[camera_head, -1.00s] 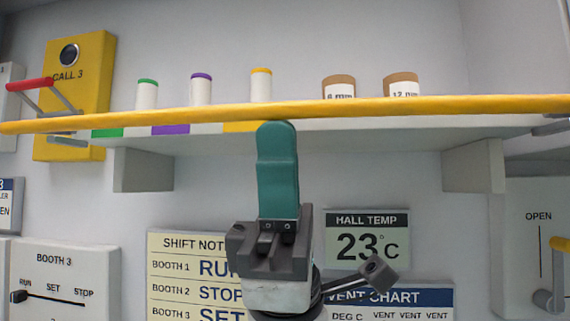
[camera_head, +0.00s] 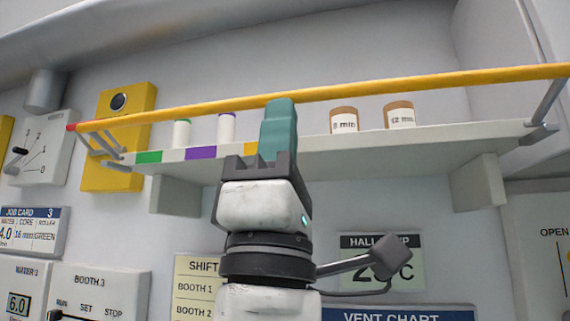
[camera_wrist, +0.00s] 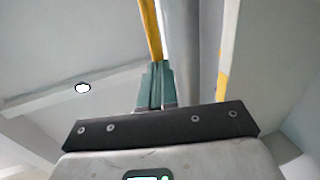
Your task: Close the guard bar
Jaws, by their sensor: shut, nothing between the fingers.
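The guard bar (camera_head: 400,87) is a long yellow bar with a red left end. It runs across the front of the shelf, on grey side links, above the shelf's front edge and tilted up to the right in the head view. My gripper (camera_head: 281,104) points upward with its teal fingers shut and empty. The fingertips overlap the bar near its middle; whether they touch it I cannot tell. In the wrist view the bar (camera_wrist: 150,30) runs up from just beyond the fingertips (camera_wrist: 155,68).
The shelf (camera_head: 400,145) holds spools with green (camera_head: 181,133) and purple (camera_head: 226,128) tops and two brown-topped jars (camera_head: 344,120). My fingers hide the spot beside them. A yellow call box (camera_head: 118,100) is at left. Wall panels and signs lie below the shelf.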

